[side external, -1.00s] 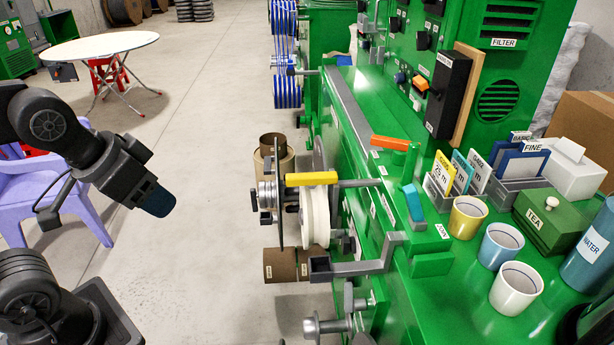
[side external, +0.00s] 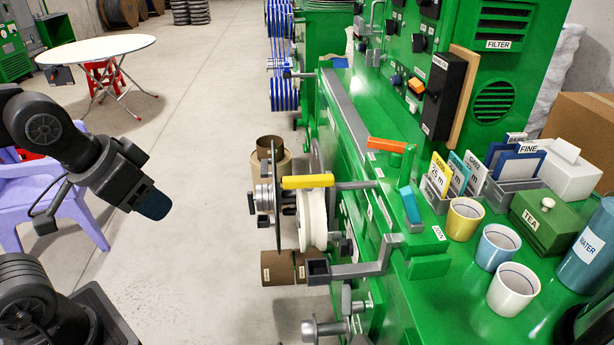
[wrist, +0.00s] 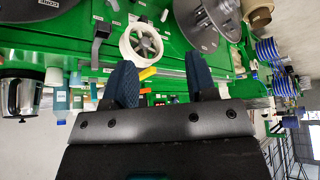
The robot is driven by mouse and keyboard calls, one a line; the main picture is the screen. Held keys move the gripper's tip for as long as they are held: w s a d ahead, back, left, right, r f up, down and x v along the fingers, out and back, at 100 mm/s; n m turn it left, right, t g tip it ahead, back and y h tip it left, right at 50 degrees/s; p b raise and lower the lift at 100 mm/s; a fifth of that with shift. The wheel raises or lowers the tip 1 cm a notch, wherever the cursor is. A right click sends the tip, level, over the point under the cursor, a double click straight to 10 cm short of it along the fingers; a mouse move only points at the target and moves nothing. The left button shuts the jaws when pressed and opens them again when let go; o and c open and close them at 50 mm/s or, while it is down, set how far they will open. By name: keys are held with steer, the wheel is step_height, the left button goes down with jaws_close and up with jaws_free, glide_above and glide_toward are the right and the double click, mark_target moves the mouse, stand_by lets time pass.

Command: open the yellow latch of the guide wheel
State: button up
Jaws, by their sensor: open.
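The yellow latch (side external: 307,181) is a yellow bar lying roughly level across the top of the white guide wheel (side external: 313,222), on the left side of the green machine. In the wrist view the white wheel (wrist: 141,44) shows above my fingers, and a small yellow piece (wrist: 147,73), seemingly the latch, lies just below it. My gripper (side external: 153,204) is well to the left of the latch, over open floor, touching nothing. In the wrist view my gripper (wrist: 162,82) has its two dark blue fingers apart with nothing held between them.
A grey bracket (side external: 350,268) juts out below the wheel. An orange handle (side external: 387,145) and a blue handle (side external: 410,204) stand on the green machine. Several cups and a tea box (side external: 537,212) are at right. A purple chair (side external: 65,205) stands behind my arm. Floor between gripper and wheel is clear.

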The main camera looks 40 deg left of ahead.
steer(key=w+r, duration=0.1)
steer(key=w, duration=0.1)
steer(key=w+r+m+g, duration=0.1)
steer(key=w+r, duration=0.1)
steer(key=w+d+r+m, duration=0.1)
steer(key=w+r, duration=0.1)
steer(key=shift+w, duration=0.2)
steer(key=r+m+g, duration=0.1)
steer(key=m+g, duration=0.4)
steer(key=m, duration=0.2)
glide_above(291, 178)
step_height(291, 178, down, 13)
steer(key=shift+d+f, duration=0.1)
steer(key=shift+c, duration=0.2)
jaws_close()
